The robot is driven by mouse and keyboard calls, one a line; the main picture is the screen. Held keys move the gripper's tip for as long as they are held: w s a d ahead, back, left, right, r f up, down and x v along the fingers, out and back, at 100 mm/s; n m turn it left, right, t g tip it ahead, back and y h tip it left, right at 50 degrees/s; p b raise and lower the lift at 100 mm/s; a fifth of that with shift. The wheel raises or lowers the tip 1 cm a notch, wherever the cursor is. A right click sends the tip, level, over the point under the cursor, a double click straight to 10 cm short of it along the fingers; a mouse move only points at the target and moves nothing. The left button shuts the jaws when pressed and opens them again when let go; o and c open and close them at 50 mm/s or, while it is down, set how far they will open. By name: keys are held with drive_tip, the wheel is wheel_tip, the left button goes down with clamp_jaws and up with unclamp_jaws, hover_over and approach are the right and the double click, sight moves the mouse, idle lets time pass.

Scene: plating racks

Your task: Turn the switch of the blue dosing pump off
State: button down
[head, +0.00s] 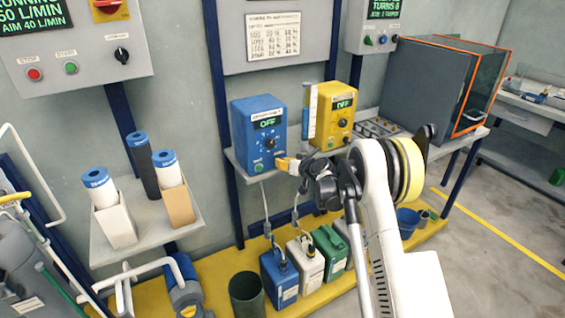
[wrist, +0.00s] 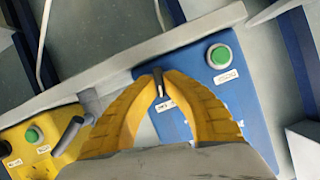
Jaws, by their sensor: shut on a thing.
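The blue dosing pump (head: 240,130) stands on the wall shelf at the centre of the head view. Its lit display reads "OFF" in green. In the wrist view its blue front (wrist: 240,95) fills the right half, with a green button (wrist: 219,55). My gripper (head: 280,163) is at the lower right of the pump's front. In the wrist view my yellow fingers (wrist: 158,82) are closed around the small dark switch lever (wrist: 158,88) of the blue pump. The fingers hide much of the switch in the head view.
A yellow pump (head: 345,125) stands close on the right, its display also reading "OFF". Its switch lever (wrist: 70,134) is near my fingers in the wrist view. A clear cylinder (head: 309,115) stands between the pumps. Several canisters (head: 278,275) stand on the yellow platform below.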

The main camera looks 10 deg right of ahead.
drive_tip(key=n+h, duration=0.2)
drive_tip(key=n, duration=0.1)
drive_tip(key=shift+a+t, duration=0.2)
drive_tip(key=shift+t, duration=0.1)
drive_tip(key=n+t+h+b, duration=0.1)
drive_tip(key=n+h, duration=0.1)
drive_tip(key=n, duration=0.1)
drive_tip(key=shift+n, duration=0.4)
idle(0.4)
drive_tip(key=c, duration=1.5)
unclamp_jaws()
drive_tip(key=shift+s, duration=0.1)
drive_tip(key=a+v, duration=0.1)
drive_tip(key=v, duration=1)
drive_tip(key=shift+s+d, duration=0.4)
drive_tip(key=shift+s, duration=0.05)
drive_tip(key=shift+r, duration=0.1)
